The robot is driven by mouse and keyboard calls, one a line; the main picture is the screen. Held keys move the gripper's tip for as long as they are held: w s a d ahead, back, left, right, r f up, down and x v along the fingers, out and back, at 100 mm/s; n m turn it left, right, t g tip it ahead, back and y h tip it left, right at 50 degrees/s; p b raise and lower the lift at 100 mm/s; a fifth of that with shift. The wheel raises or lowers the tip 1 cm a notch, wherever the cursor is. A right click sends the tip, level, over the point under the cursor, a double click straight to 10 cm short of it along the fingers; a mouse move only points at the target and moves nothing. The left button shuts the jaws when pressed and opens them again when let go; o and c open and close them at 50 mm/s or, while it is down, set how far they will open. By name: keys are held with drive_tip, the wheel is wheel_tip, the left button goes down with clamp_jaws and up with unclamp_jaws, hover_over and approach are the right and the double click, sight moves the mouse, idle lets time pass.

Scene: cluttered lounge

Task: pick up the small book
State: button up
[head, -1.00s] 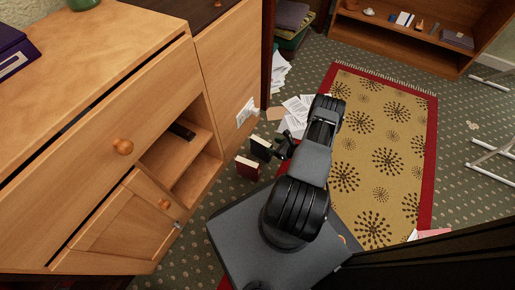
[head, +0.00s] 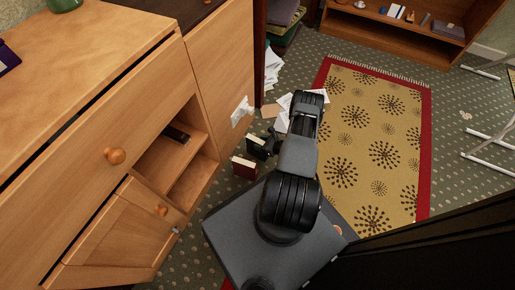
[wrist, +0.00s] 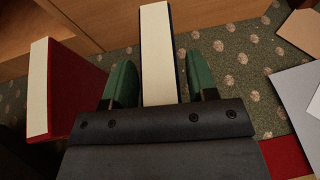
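A small dark-covered book (head: 256,147) stands upright on the floor beside the wooden cabinet. In the wrist view the dark book (wrist: 157,50) shows its cream page edge and lies between the two green fingers of my gripper (wrist: 162,85). The fingers are spread, one on each side of it, with little room; firm contact is not clear. The book's lower part is hidden. In the head view my gripper (head: 270,142) is right at this book. A red book (head: 244,168) stands close by, and in the wrist view the red book (wrist: 60,92) is left of the fingers.
The wooden cabinet (head: 150,110) with open shelves rises just left of the books. Loose papers (head: 274,68) lie on the floor behind, and a brown card (head: 271,111) lies nearby. A yellow rug (head: 370,140) with a red border covers the floor to the right.

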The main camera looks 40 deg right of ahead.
clamp_jaws()
idle(0.5)
